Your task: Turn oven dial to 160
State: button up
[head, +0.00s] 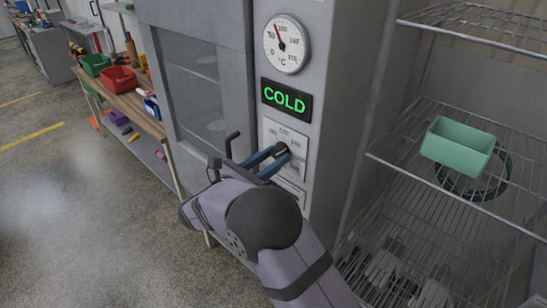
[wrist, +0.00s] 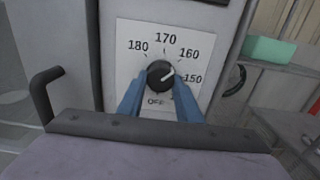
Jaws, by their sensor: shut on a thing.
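The oven dial (wrist: 159,70) is a round black knob on a white plate (wrist: 125,50) marked OFF, 150, 160, 170 and 180. Its white pointer line points right and slightly up, between the 150 and 160 marks. The dial also shows in the head view (head: 283,148), partly hidden by my fingers. My gripper (wrist: 160,88) has its two blue fingers shut on the dial, one on each side. In the head view my gripper (head: 273,158) reaches the oven's front panel from below.
Above the dial are a green-lit COLD display (head: 287,101) and a round temperature gauge (head: 287,44). The glass oven door (head: 195,90) is left, with a black handle (wrist: 42,95). Wire shelves at right hold a green bin (head: 457,147). A workbench (head: 140,112) stands far left.

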jog(key=o, duration=1)
jog(key=shift+o, duration=0.2)
jog(key=b+v, duration=0.3)
jog(key=v, duration=0.4)
jog(key=shift+b, duration=0.3)
jog(key=shift+s+a, duration=0.15)
